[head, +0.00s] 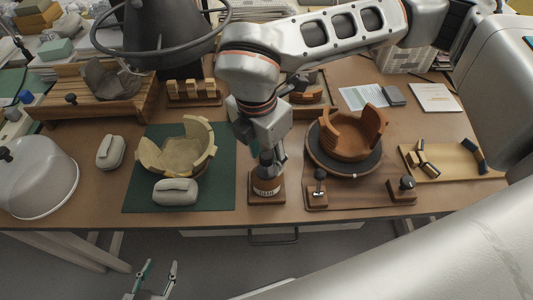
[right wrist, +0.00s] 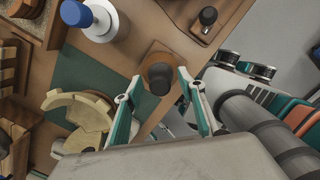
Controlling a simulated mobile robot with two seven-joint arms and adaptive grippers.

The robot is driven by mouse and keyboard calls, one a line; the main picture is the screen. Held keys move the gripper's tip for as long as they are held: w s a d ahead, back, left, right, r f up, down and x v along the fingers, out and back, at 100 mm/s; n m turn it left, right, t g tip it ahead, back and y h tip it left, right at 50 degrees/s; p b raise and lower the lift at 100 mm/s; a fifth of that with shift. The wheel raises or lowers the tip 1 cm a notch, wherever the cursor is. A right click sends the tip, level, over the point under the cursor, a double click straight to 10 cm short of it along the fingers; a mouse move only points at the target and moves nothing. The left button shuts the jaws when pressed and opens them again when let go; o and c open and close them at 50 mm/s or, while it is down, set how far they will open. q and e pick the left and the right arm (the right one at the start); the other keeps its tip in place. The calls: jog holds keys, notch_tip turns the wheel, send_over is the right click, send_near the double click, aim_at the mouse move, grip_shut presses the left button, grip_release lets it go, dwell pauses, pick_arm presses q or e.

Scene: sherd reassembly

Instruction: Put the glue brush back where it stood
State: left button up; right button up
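A small wooden block (right wrist: 148,54) with a dark-topped amber pot (right wrist: 160,77) stands on the table in the right wrist view. The block also shows in the head view (head: 266,199), with a pale label on the pot. The pot's dark top is the likely glue brush handle, but no separate bristles show. My right gripper (right wrist: 160,76) is directly over the pot, its teal-padded fingers apart on either side of the dark top; no contact is clear. In the head view it comes down from above (head: 268,161). My left gripper (head: 157,270) is open and empty, low in front of the table.
A green mat (head: 222,195) with a partly rebuilt bowl (head: 177,157) lies left of the pot. Knobbed wooden blocks (head: 318,196) and a turntable with a brown vessel (head: 352,138) stand right. A blue-topped white object (right wrist: 92,20) stands near the pot.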

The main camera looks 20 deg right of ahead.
notch_tip(320, 180, up, 12)
jog(key=a, duration=0.1)
jog(key=shift+s+a, duration=0.2)
jog(key=shift+s, duration=0.15)
jog(key=shift+f, duration=0.1)
